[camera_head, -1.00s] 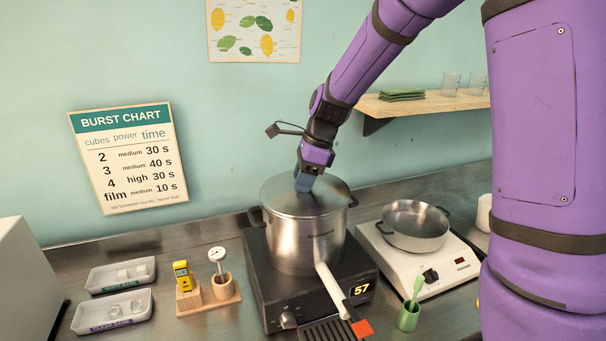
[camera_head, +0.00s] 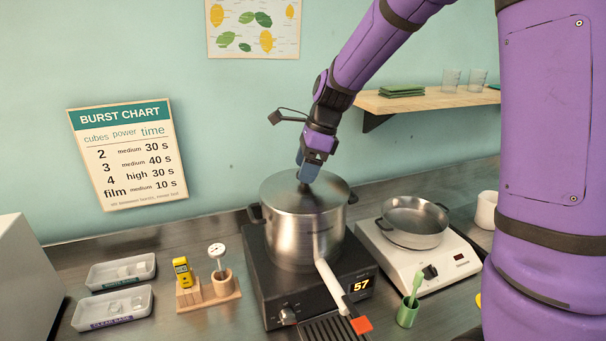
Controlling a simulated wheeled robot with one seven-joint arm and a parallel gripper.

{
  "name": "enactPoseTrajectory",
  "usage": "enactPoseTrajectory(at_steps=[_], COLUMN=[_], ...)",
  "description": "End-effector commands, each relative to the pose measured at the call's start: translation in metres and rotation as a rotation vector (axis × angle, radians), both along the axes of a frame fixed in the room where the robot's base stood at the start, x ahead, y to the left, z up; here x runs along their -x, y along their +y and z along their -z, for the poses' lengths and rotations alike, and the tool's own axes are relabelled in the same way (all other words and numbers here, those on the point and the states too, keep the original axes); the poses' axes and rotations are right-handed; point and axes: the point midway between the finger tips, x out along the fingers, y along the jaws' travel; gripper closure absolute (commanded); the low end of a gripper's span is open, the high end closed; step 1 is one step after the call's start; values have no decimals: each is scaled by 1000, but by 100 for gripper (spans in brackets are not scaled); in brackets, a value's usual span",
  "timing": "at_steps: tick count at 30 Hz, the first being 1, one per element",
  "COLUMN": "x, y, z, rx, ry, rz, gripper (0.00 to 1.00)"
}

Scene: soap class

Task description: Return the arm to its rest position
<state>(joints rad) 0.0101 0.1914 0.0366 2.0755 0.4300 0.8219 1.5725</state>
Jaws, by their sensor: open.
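My purple arm reaches down from the top right of the head view. My gripper (camera_head: 308,172) is just above the lid of the large steel pot (camera_head: 303,235), near the lid's centre. It is open, and I see nothing held in it. The fingers are seen edge-on, so the gap between them is hard to make out. The lid (camera_head: 325,196) sits flat on the pot, and its knob is mostly hidden by the fingers. The pot stands on a black hot plate (camera_head: 290,300) whose display reads 57.
A steel pan (camera_head: 415,224) stands on a white hot plate (camera_head: 440,263) at right. A shelf (camera_head: 430,101) with glasses is behind the arm. A green cup (camera_head: 407,315), a thermometer holder (camera_head: 208,292) and two trays (camera_head: 118,306) are on the counter. Open air lies left of the arm.

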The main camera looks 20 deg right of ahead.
Motion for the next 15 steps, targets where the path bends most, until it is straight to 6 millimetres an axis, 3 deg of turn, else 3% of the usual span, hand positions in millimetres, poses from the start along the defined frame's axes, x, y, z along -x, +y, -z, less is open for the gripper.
enactPoseTrajectory(at_steps=[9, 15], x=[5, 7], y=[-19, -25], z=[-56, -75], rx=[0, 0], ry=[-2, -1], rz=[0, -1], gripper=[27, 27])
